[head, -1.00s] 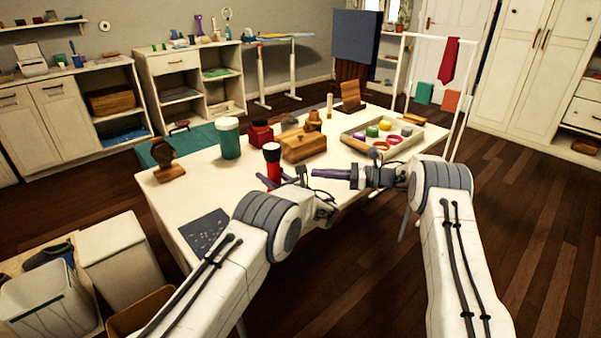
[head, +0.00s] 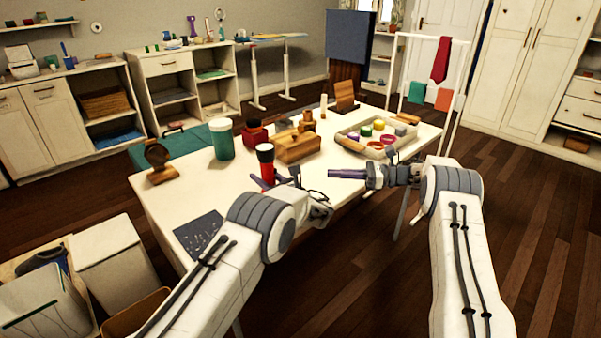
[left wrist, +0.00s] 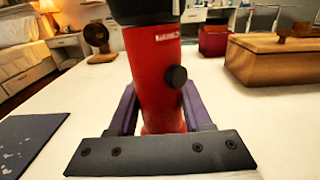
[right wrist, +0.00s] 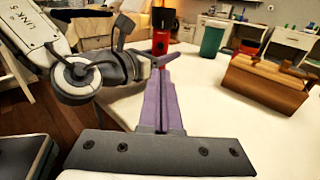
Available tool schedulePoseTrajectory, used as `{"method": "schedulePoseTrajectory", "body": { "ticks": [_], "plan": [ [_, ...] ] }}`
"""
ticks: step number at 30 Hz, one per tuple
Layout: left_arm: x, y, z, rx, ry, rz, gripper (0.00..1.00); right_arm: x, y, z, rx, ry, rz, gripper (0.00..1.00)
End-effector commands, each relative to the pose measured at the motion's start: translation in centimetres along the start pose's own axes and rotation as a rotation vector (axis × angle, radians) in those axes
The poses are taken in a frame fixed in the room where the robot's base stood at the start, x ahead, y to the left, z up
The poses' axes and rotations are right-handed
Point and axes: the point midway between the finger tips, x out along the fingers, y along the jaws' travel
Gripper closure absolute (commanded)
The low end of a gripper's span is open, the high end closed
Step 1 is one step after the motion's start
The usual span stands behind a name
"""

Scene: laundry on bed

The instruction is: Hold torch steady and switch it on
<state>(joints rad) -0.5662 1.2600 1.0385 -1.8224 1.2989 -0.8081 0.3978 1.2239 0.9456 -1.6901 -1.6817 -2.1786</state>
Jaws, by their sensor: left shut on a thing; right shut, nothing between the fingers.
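The red torch (head: 266,163) with a black head stands upright over the white table.
The white table (head: 190,205) holds a wooden box (head: 297,146), a teal cup with white lid (head: 221,139), a tray of coloured items (head: 350,146), a round wooden stand (head: 158,162) and a dark speckled mat (head: 200,236). The table's front right is clear.

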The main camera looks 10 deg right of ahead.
Motion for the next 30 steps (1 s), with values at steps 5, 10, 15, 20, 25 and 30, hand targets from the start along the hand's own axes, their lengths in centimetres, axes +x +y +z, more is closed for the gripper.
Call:
{"method": "schedulePoseTrajectory", "body": {
  "ticks": [5,10,15,20,25,30],
  "plan": [
    [0.0,0.1,-0.2,0.003,0.004,0.001,1.00,0.2,0.0,0.0,0.000,-0.001,0.000,1.00],
    [0.0,0.1,-0.2,0.003,0.004,0.001,1.00,1.8,0.0,0.1,0.001,-0.001,0.002,1.00],
    [0.0,0.1,-0.2,0.003,0.004,0.001,1.00,5.3,0.1,0.1,0.000,-0.001,0.003,1.00],
    [0.0,0.1,-0.2,0.003,0.004,0.001,1.00,8.8,0.1,0.0,-0.001,0.000,0.003,1.00],
    [0.0,0.1,-0.2,0.003,0.004,0.001,1.00,11.8,0.1,0.0,-0.001,0.000,0.002,1.00],
    [0.0,0.1,-0.2,0.003,0.004,0.001,1.00,13.5,0.0,0.0,0.000,-0.001,-0.001,1.00]
  ]
}}
